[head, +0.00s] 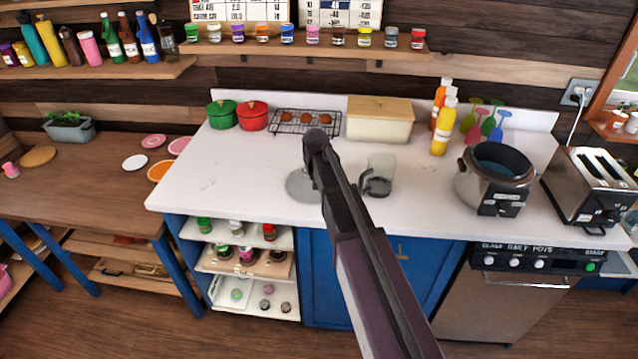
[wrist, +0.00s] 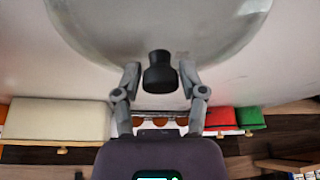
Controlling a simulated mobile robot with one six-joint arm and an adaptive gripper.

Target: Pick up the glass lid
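The glass lid (head: 301,187) is a round, clear grey disc lying on the white counter, partly hidden behind my arm in the head view. In the wrist view the lid (wrist: 100,25) fills the upper part, with its black knob (wrist: 160,73) pointing towards my gripper. My gripper (wrist: 160,76) is open, with one finger on each side of the knob. A small gap shows between each fingertip and the knob. In the head view my arm hides the fingers.
A clear glass pitcher (head: 380,174) stands just right of the lid. A steel pot (head: 494,180) and toaster (head: 590,186) are farther right. Behind are a cooling rack (head: 290,122), a cream bread box (head: 379,122) and red (head: 253,116) and green pots (head: 222,115). The counter left of the lid is clear.

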